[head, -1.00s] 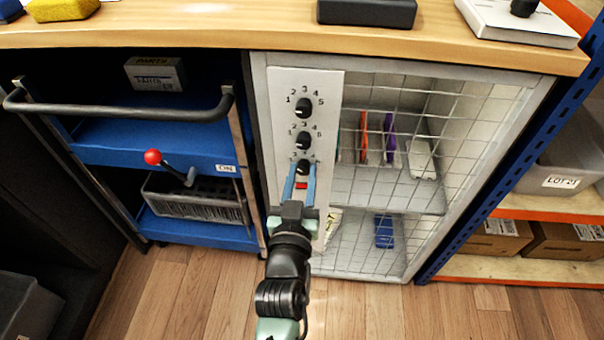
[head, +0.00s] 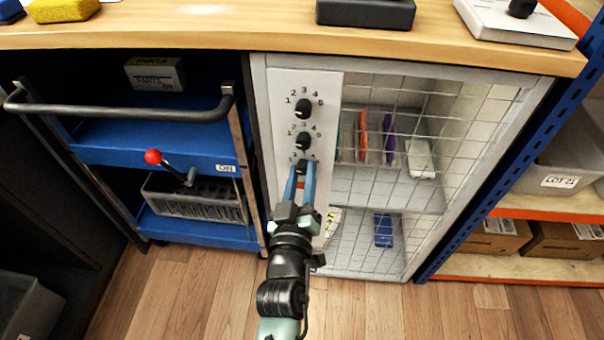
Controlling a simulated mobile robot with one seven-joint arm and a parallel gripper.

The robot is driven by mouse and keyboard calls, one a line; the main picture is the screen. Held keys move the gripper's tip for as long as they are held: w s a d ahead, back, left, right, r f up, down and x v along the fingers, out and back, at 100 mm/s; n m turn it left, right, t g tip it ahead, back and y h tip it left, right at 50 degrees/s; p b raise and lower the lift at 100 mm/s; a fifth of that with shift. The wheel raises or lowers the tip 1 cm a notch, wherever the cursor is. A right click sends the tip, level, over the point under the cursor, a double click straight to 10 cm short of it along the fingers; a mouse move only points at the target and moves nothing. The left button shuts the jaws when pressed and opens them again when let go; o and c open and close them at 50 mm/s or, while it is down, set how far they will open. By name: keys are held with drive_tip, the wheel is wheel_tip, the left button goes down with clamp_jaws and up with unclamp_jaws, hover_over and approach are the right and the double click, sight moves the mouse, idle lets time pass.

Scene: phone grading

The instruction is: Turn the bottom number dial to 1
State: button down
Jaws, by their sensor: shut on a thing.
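Three black number dials stand in a column on the pale panel (head: 329,92) of the cabinet. The top dial (head: 303,108) and the middle dial (head: 303,141) are free. The bottom dial (head: 302,167) sits between the blue fingertips of my gripper (head: 301,172), which is shut on it from below. Part of the bottom dial's number ring is hidden by the fingers, so its setting cannot be read. A small red mark (head: 300,185) shows between the fingers.
Right of the panel is a wire-mesh door (head: 385,150) with upright colored items behind it. Left is a blue cart (head: 205,230) with a black handle (head: 120,113) and a red-knobbed lever (head: 153,157). A wooden counter (head: 230,35) overhangs above. Floor is clear below.

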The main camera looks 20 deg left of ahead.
drive_tip(key=c, duration=0.6)
unclamp_jaws()
drive_tip(key=p+v, duration=0.4)
drive_tip(key=v, duration=0.9)
